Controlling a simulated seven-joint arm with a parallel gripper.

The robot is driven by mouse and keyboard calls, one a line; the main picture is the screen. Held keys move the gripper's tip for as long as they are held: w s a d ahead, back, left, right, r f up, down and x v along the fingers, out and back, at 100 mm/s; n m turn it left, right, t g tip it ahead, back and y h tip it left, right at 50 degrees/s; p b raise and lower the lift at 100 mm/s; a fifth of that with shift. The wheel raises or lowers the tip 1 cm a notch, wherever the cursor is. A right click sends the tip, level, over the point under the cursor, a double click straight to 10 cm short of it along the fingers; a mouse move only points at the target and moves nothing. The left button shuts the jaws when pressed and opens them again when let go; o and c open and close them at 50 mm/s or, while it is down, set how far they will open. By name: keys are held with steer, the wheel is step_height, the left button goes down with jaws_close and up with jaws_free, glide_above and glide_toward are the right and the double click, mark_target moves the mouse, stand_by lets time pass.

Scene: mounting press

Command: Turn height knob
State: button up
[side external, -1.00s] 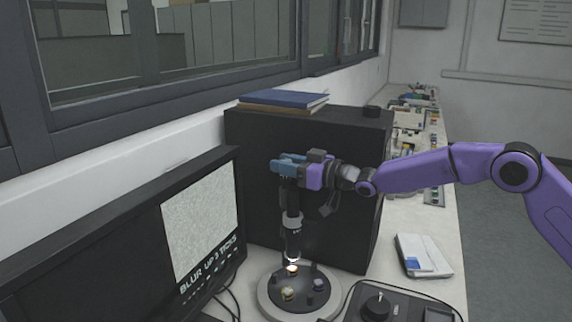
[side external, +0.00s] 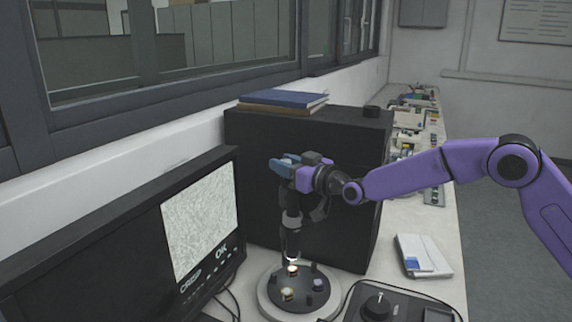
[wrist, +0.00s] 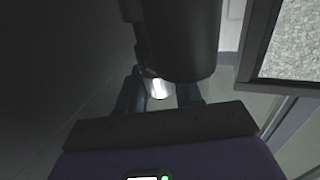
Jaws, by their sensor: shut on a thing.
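A black upright instrument (side external: 291,222) stands over a round stage in the side external view. My gripper (side external: 283,165) is at its top, with blue fingers pointing left. In the wrist view a bright silvery knob (wrist: 158,88) sits between my two fingers, beside the dark column (wrist: 178,40). My gripper is shut on this knob. In the side external view the fingers hide the knob. The monitor (side external: 200,222) at the left shows a sharp fibrous texture and the words "CRISP OK".
The round stage (side external: 270,301) holds several small pieces under a lit tip. A large black box (side external: 340,225) stands close behind my gripper, with a blue book (side external: 284,99) on top. A control box (side external: 403,307) with a dial and a white booklet (side external: 423,256) lie to the right.

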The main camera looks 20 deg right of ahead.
steer(key=shift+r+m+h, duration=0.1)
steer(key=shift+m+h, duration=0.2)
steer(key=shift+h, duration=0.1)
steer(key=o, duration=0.9)
steer(key=shift+s, duration=0.15)
steer(key=v, duration=1.7)
steer(key=shift+s+f, duration=0.1)
steer(key=shift+f, duration=0.15)
stand_by(0.5)
